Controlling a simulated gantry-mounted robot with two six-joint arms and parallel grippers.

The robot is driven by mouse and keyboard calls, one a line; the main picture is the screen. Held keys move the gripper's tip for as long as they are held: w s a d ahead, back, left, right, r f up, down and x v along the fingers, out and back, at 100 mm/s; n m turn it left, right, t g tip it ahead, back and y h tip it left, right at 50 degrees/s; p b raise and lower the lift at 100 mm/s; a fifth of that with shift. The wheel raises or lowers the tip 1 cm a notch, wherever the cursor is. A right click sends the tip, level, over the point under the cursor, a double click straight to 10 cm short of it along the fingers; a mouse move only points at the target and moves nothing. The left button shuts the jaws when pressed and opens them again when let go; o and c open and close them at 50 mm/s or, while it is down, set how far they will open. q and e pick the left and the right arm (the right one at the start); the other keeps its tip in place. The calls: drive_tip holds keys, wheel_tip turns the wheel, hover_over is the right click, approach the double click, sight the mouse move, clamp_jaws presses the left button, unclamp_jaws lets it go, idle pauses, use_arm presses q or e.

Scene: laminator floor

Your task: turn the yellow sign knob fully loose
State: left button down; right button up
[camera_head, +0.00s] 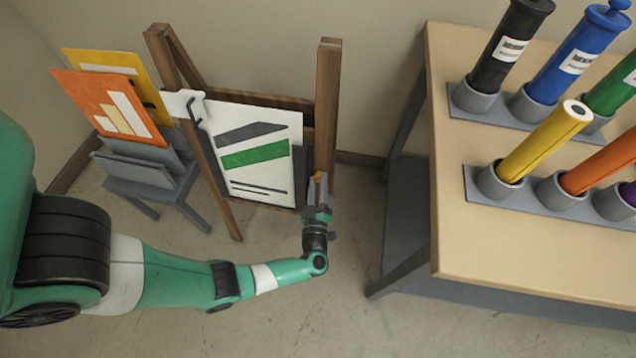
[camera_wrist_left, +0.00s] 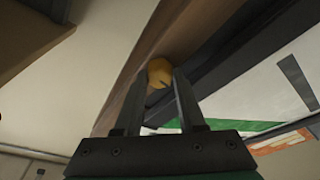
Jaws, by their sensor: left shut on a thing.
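The yellow knob (camera_wrist_left: 159,71) sits against the wooden right post of the easel in the left wrist view. In the head view only a small bit of the knob (camera_head: 318,176) shows above my gripper. My left gripper (camera_head: 319,192) reaches the post from below, and its two fingers (camera_wrist_left: 160,82) are shut on the knob, one on each side. The white sign (camera_head: 240,130), with dark and green bars, stands upright on the easel to the left of the gripper. My right gripper does not show.
A grey stand (camera_head: 150,180) with orange (camera_head: 105,110) and yellow (camera_head: 145,70) sign boards is left of the easel. A table (camera_head: 520,235) with several coloured tubes in grey holders stands at right. Bare floor (camera_head: 330,310) lies in front.

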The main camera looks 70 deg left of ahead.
use_arm(q)
drive_tip(key=shift+n, duration=0.8)
drive_tip(key=c, duration=0.5)
unclamp_jaws()
drive_tip(key=shift+s+d, duration=0.15)
drive_tip(key=shift+d, duration=0.35)
drive_tip(key=p+v, duration=0.2)
drive_tip(key=v, duration=0.8)
drive_tip(key=shift+d, duration=0.3)
